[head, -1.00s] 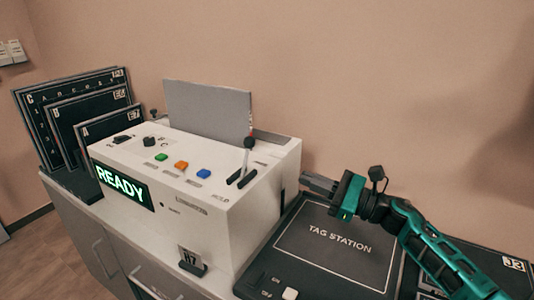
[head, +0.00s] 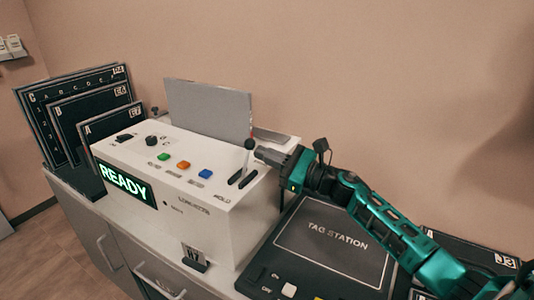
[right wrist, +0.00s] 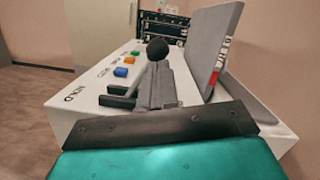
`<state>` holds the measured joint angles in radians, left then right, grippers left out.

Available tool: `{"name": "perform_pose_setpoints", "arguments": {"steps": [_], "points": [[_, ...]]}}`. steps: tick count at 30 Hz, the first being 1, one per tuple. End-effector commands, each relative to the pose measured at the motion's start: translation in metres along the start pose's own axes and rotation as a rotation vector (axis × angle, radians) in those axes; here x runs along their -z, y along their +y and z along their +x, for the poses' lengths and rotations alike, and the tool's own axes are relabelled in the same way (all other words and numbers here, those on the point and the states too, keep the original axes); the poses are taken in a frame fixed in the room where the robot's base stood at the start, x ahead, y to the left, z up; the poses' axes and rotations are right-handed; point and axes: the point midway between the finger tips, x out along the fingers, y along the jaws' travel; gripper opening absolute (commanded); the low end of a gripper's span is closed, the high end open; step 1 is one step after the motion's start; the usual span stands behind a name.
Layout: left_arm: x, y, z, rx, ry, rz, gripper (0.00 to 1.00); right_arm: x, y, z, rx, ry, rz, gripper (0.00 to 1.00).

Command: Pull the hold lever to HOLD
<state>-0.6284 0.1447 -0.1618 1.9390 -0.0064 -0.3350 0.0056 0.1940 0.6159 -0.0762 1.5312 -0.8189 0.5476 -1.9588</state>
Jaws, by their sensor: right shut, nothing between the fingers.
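The hold lever (head: 246,157) is a thin pale stick with a black ball knob, standing up from a dark slot on top of the white console (head: 225,222). The word HOLD is printed beside the slot. My right gripper (head: 259,153) is shut and empty, its fingertips close to the lever's right side in the head view. The console display (head: 126,185) reads READY in green. My left gripper is not in view.
A grey upright panel (head: 209,108) stands behind the lever. Green, orange and blue buttons (head: 205,174) lie left of it. A dark tag station (head: 330,245) is right of the console, under my right arm. Dark lettered plates (head: 62,110) stand at the far left.

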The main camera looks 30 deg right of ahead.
Motion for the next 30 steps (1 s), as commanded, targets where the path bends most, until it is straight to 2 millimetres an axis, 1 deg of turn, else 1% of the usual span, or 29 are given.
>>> {"name": "perform_pose_setpoints", "arguments": {"steps": [7, 12, 23, 30], "points": [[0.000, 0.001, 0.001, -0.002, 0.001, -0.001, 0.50, 0.000, 0.000, 0.000, -0.001, 0.000, -0.005, 0.00], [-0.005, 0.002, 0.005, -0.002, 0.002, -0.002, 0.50, 0.000, 0.002, -0.001, -0.007, 0.000, -0.040, 0.00], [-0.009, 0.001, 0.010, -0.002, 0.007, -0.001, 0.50, -0.004, 0.004, 0.000, -0.016, 0.000, -0.091, 0.00], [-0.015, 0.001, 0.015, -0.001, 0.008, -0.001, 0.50, -0.006, 0.005, 0.001, -0.024, 0.000, -0.136, 0.00]]}}
